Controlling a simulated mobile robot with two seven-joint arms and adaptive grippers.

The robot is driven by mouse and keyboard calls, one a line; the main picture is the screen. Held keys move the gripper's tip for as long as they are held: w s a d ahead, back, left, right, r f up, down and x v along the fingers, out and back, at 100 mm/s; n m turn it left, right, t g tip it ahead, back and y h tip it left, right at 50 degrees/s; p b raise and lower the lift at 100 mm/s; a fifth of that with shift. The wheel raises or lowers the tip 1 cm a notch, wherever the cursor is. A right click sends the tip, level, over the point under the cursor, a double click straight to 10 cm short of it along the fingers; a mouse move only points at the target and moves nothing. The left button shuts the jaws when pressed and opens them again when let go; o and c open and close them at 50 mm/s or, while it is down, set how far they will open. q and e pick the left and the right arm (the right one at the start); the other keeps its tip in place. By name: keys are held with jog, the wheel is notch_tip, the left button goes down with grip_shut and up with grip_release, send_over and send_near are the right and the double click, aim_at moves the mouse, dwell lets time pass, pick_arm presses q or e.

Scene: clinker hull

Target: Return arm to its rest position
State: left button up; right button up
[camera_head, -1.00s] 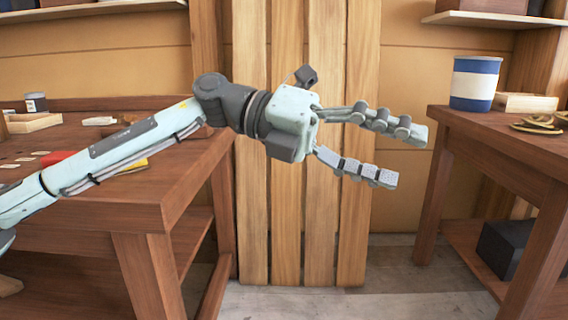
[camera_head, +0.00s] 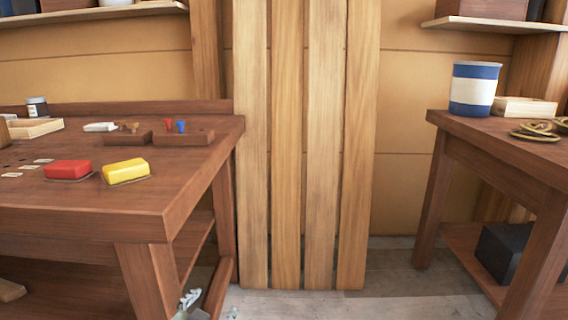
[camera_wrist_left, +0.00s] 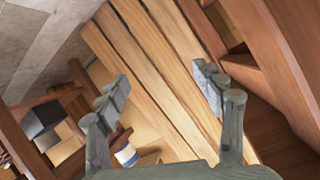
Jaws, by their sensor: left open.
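My left gripper (camera_wrist_left: 160,88) is open in the left wrist view, with its two grey fingers spread apart and nothing between them. In the head view only small parts of the left gripper (camera_head: 208,307) show at the bottom edge, low beside the left workbench's leg. The rest of the left arm is out of the head view. My right gripper is not in view.
The left workbench (camera_head: 110,196) bears a red block (camera_head: 67,169), a yellow block (camera_head: 126,171) and small parts. Upright planks (camera_head: 305,140) stand between the benches. The right bench (camera_head: 500,136) holds a blue-and-white can (camera_head: 474,88). The floor between is clear.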

pick_arm(q)
jog(key=s+a+f+n+g, duration=0.1)
jog(key=s+a+f+g, duration=0.2)
jog(key=s+f, duration=0.3)
jog(key=s+a+f+n+g+y, duration=0.1)
jog(key=s+a+f+g, duration=0.3)
jog(key=s, duration=0.9)
jog(key=s+a+f+n+g+y, duration=0.1)
jog(key=s+a+f+n+g, duration=0.1)
jog(key=s+f, duration=0.7)
jog(key=shift+s+a+f+g+p, duration=0.15)
jog(key=shift+a+f+g+p, duration=0.15)
jog(key=shift+a+f+g, duration=0.5)
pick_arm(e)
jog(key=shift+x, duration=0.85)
pick_arm(q)
jog(key=shift+a+r, duration=0.1)
jog(key=shift+r, duration=0.1)
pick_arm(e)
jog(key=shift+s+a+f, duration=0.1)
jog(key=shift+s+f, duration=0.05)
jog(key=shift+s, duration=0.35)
